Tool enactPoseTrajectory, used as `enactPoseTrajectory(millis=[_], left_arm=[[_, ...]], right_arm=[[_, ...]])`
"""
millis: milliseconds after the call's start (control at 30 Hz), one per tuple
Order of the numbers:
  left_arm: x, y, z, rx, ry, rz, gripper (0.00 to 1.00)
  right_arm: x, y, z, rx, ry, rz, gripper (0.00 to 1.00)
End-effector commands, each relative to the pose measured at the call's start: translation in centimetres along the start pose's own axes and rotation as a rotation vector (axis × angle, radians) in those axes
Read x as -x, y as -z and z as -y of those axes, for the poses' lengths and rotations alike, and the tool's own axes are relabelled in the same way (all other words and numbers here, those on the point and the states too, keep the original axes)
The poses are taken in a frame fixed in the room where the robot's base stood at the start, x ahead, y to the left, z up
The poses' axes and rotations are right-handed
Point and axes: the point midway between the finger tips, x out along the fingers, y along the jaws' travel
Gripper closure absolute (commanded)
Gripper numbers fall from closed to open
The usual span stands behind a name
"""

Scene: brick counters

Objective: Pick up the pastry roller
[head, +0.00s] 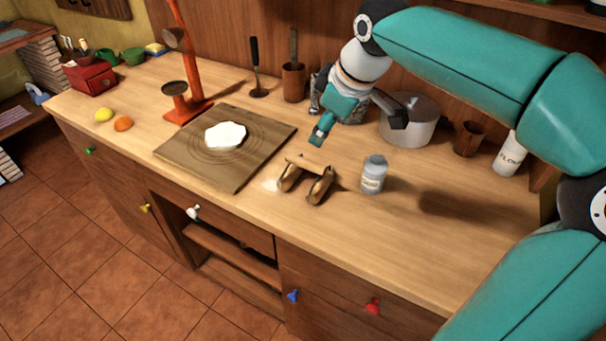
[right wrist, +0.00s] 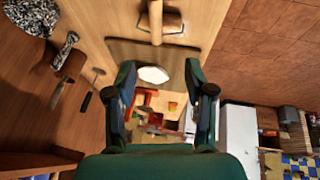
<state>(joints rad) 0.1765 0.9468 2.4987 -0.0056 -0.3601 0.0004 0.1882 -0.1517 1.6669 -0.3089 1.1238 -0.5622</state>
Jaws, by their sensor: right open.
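The pastry roller (head: 310,164) lies on the counter right of the cutting board. It has a pale wooden bar and two darker brown rounded pieces. In the right wrist view the pastry roller (right wrist: 156,24) shows at the top edge, partly cut off. My right gripper (head: 320,135) is above and behind it in the head view, apart from it. In the right wrist view the fingers of my right gripper (right wrist: 160,68) are spread with nothing between them. My left gripper is not in view.
White dough (head: 226,135) lies on the wooden board (head: 180,150). A metal pot (head: 408,122), wooden cup (head: 469,138) and flour bottle (head: 509,155) stand behind. The counter's front right is clear.

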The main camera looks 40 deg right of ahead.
Motion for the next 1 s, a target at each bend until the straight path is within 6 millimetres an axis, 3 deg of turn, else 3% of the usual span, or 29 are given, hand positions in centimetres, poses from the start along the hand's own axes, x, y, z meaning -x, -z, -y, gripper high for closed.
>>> enactPoseTrajectory(millis=[400,767,1000], left_arm=[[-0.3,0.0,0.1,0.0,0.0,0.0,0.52],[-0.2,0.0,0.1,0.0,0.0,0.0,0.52],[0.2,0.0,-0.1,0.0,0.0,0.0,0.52]], right_arm=[[-7.8,-1.7,-0.8,-0.032,-0.011,0.011,0.46],[-10.7,-1.7,-1.0,-0.034,-0.012,0.009,0.46],[-14.0,-1.5,-1.2,-0.035,-0.012,0.01,0.46]])
